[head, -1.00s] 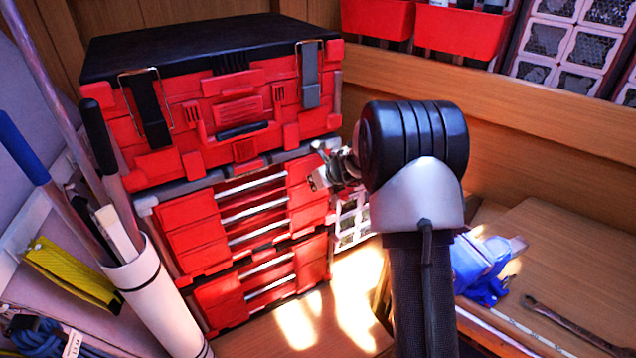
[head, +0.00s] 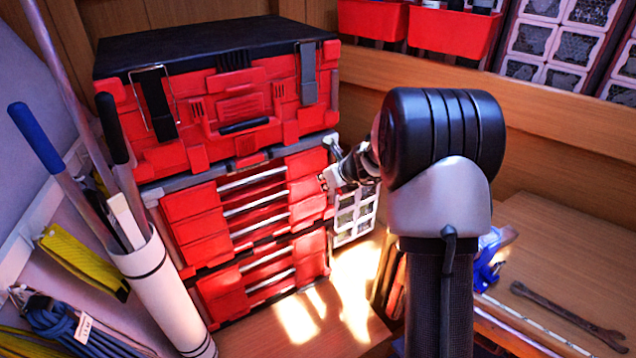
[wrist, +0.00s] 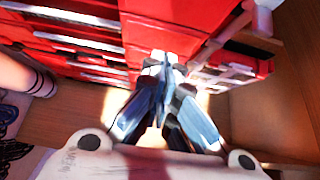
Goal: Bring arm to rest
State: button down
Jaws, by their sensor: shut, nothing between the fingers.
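My gripper (wrist: 158,75) shows in the wrist view with its fingertips together and nothing between them. It points toward the red drawers, and I cannot tell the exact gap. In the head view my gripper (head: 330,178) is small and partly hidden behind my own black and silver arm joint. It shows in front of the right edge of the red tool chest (head: 205,215). The arm is raised, with its dark link rising from the bottom of the picture.
A wooden bench at right holds a wrench (head: 565,318) and a blue tool (head: 487,265). Red bins (head: 455,32) sit at the back.

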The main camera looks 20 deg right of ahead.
jog(key=p+v, duration=0.1)
jog(key=v, duration=0.4)
jog(key=shift+d+r, duration=0.1)
jog(key=shift+d, duration=0.05)
jog(key=s+a+r+n+g+y+b, duration=0.1)
jog(key=s+a+r+n, duration=0.3)
jog(key=s+a+n, duration=0.45)
jog(key=s+a+r+n+g+y+b, duration=0.15)
jog(key=s+a+r+n, duration=0.25)
jog(key=s+a+n, duration=0.4)
jog(key=s+f+n+g+h+b, duration=0.2)
jog(key=s+f+n+h+b, duration=0.1)
jog(key=s+n, duration=1.4)
jog(key=s+h, duration=0.1)
jog(key=s, duration=0.3)
jog(key=shift+s+d+f+n, duration=0.2)
jog(key=shift+d+f+n, duration=0.1)
jog(key=shift+n, duration=0.05)
